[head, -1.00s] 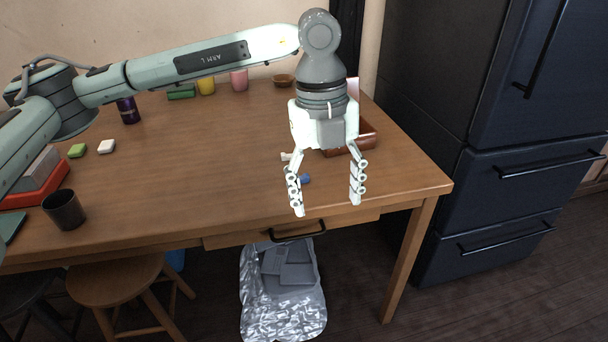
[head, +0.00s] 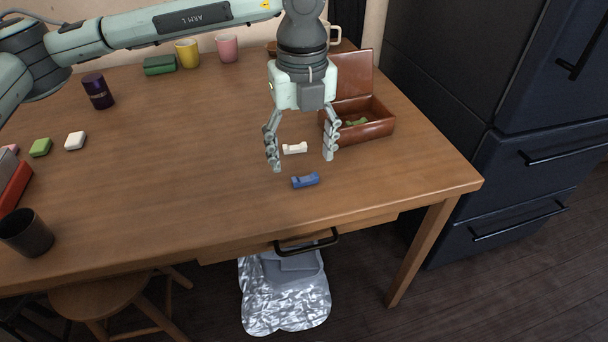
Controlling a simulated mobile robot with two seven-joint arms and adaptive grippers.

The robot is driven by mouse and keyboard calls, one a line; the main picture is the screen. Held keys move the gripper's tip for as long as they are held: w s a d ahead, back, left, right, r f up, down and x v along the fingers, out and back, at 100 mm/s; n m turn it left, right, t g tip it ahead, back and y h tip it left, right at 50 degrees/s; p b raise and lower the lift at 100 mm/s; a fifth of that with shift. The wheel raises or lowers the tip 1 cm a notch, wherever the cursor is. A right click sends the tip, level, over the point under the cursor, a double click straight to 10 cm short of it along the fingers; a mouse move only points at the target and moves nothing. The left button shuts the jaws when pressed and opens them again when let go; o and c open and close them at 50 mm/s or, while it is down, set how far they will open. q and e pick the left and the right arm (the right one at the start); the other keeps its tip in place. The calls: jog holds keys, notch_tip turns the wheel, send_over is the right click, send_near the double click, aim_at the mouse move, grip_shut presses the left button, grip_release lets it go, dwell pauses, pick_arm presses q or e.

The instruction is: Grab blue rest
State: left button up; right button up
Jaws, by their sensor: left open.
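The blue rest (head: 305,180) is a small notched block lying on the wooden table near its front edge. My left gripper (head: 301,164) hangs fingers down above the table, open and empty. In the picture its fingertips are just above the blue rest, with the rest a little below the gap between them. A white rest (head: 295,148) of similar shape shows between the fingers, behind the blue one. A green rest (head: 356,122) lies inside the open brown box (head: 372,130). My right gripper is not in view.
The table (head: 190,180) is clear left of the blue rest. A dark cup (head: 27,233) stands at the front left. A purple can (head: 98,91), a yellow cup (head: 187,54) and a pink cup (head: 228,48) stand farther back. A dark fridge (head: 520,150) is at the right.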

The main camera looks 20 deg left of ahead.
aim_at(306, 181)
pick_arm(q)
jog(key=f, duration=0.3)
jog(key=shift+w+d+f+p, duration=0.15)
jog(key=shift+d+f+p, duration=0.15)
jog(key=shift+f, duration=0.7)
jog(key=c, duration=1)
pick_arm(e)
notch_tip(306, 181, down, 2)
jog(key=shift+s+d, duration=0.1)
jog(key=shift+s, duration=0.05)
pick_arm(q)
jog(key=shift+o, duration=0.2)
jog(key=shift+r, duration=0.1)
